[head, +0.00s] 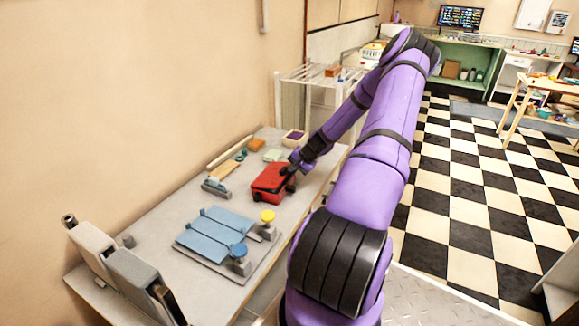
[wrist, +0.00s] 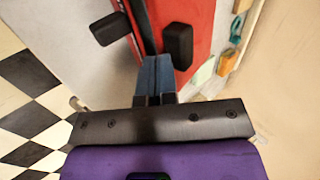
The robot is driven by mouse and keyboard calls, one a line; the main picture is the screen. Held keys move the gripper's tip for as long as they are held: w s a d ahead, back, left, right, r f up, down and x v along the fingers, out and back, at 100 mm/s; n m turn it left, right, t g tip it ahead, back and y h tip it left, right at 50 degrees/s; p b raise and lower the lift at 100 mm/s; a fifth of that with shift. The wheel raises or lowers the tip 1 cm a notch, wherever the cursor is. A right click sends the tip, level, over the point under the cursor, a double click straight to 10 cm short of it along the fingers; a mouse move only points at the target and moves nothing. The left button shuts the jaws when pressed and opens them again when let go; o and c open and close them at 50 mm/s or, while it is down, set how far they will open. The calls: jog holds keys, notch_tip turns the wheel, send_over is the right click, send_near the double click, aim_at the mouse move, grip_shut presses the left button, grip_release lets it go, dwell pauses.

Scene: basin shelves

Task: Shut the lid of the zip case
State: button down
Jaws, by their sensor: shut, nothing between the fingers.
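The red zip case (head: 268,181) sits on the grey table, near its right edge in the head view. Its red surface (wrist: 198,22) fills the upper middle of the wrist view, with a dark strip along its left side and black blocks beside it. My gripper (head: 294,168) is at the case's far right corner, its fingers shut and empty. In the wrist view the shut blue-grey fingers (wrist: 156,74) point at the case's near edge. I cannot tell whether they touch it. The lid's angle is unclear, as the gripper partly covers that side.
A blue two-panel board (head: 213,235) with yellow and blue knobs lies in front of the case. A stapler-like item (head: 216,187) is to its left. Small blocks and an open box (head: 294,137) lie behind. A white rack (head: 318,82) stands past the table's far end.

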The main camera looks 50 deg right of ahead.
jog(key=shift+s+f, duration=0.15)
jog(key=shift+f, duration=0.25)
dwell(0.4)
jog(key=shift+r, duration=0.15)
dwell(1.2)
